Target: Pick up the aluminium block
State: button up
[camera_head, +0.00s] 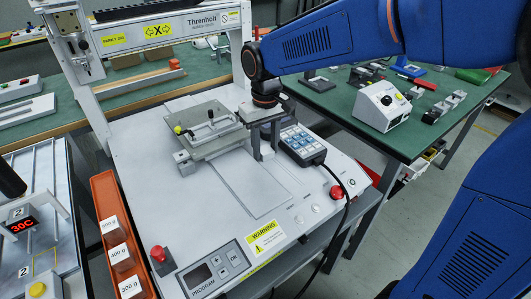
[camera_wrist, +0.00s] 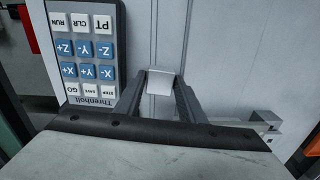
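The aluminium block (camera_wrist: 160,82) is a small light grey block. In the wrist view it sits between the two fingertips of my gripper (camera_wrist: 161,78), with one finger on each side. The fingers stand apart at about the block's width. I cannot tell whether they press on it or leave a thin gap. In the head view my gripper (camera_head: 264,146) points down, low over the white bed of the gantry machine (camera_head: 190,228), right of the fixture plate. The block is not clear there between the dark fingers.
A keypad pendant (camera_head: 302,145) lies close to the right of my gripper. The fixture plate (camera_head: 206,140) with a clamp handle stands to the left. The gantry beam (camera_head: 165,32) rises behind. A red knob (camera_head: 337,192) is at the bed's right edge. The front bed is mostly clear.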

jog(key=c, duration=0.7)
jog(key=shift+c, duration=0.2)
